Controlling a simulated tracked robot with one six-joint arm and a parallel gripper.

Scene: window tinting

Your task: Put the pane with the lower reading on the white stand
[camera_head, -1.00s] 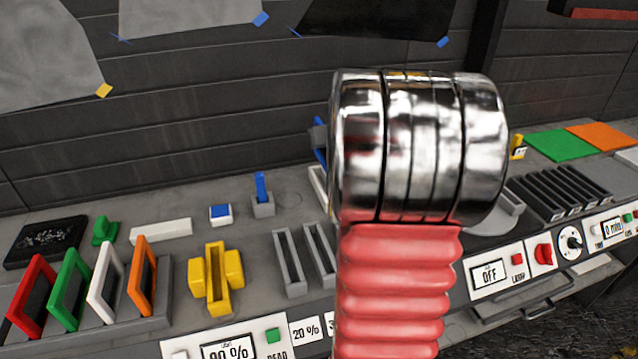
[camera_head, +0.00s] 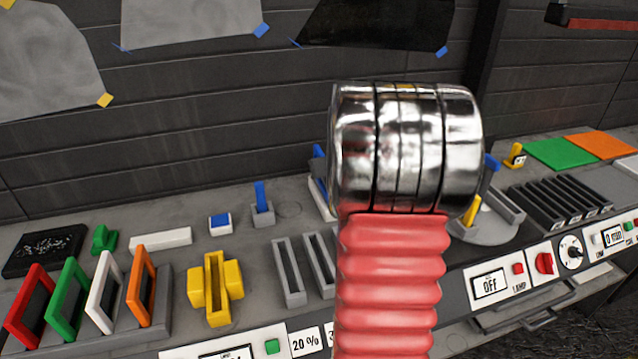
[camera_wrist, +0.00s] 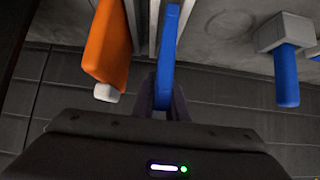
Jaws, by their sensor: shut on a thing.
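In the wrist view, my gripper (camera_wrist: 165,105) is shut on an upright blue bar (camera_wrist: 168,50). In the head view my arm hides the gripper. A red (camera_head: 28,305), a green (camera_head: 68,293), a white (camera_head: 104,290) and an orange (camera_head: 142,285) framed pane stand upright in a rack at the left. The reading on the white meter panel (camera_head: 235,345) is cut off at the bottom edge. I cannot make out a white stand; a white edge (camera_head: 321,199) shows beside my arm.
An orange bar with a white tip (camera_wrist: 108,45) hangs close beside the gripper. A blue-handled tool (camera_head: 262,200) stands in a grey holder. A yellow cross-shaped holder (camera_head: 215,288) and two grey slots (camera_head: 290,272) stand in front. The lamp panel (camera_head: 490,285) reads OFF.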

